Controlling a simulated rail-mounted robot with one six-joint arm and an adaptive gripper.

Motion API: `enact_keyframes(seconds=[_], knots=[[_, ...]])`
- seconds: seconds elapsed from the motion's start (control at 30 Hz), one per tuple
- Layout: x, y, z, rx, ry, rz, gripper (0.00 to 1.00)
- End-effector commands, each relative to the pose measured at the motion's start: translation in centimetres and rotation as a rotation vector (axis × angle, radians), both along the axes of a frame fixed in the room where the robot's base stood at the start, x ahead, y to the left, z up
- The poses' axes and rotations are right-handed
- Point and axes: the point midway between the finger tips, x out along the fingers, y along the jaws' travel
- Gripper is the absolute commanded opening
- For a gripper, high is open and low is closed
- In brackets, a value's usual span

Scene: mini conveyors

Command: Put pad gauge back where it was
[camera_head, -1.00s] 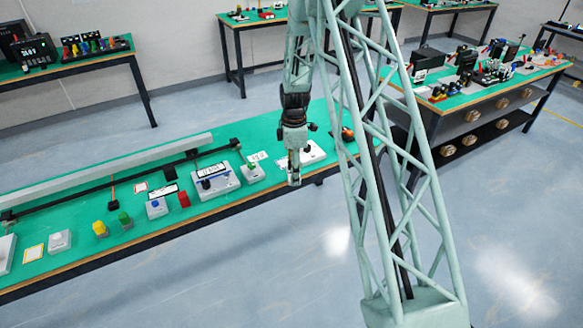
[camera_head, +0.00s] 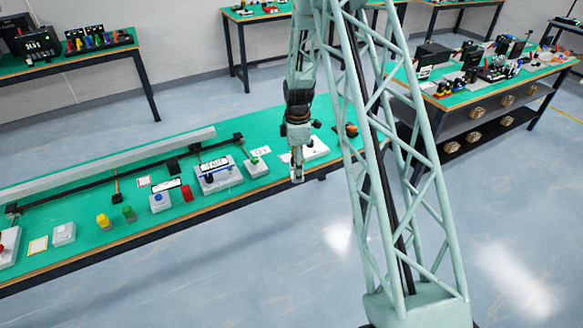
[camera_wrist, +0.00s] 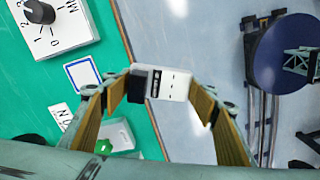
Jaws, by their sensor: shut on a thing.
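My gripper (camera_head: 298,177) hangs over the front edge of the long green table in the head view. In the wrist view my gripper (camera_wrist: 162,92) is shut on a small pale block with a black end and dark print, which I take to be the pad gauge (camera_wrist: 174,83). The gauge is in the air, over the table edge and floor as seen from the wrist. A white square with a blue border (camera_wrist: 82,74) lies bare on the green top, left of the gauge. In the head view the gauge is too small to make out.
A white box with a black knob (camera_wrist: 50,20) stands beyond the square, and a grey box with a green button (camera_wrist: 112,136) stands nearer. Several button boxes, coloured blocks and a long rail (camera_head: 110,160) fill the table to the left. Open floor lies in front.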

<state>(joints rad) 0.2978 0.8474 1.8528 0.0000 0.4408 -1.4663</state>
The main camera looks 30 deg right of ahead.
Motion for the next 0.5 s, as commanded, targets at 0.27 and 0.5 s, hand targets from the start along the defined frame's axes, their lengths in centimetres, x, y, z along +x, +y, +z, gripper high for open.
enact_keyframes(seconds=[0.27,0.5], knots=[[-0.6,2.5,-1.4,0.001,0.002,-0.103,0.39],[-1.5,6.1,-3.3,0.000,0.002,-0.274,0.39]])
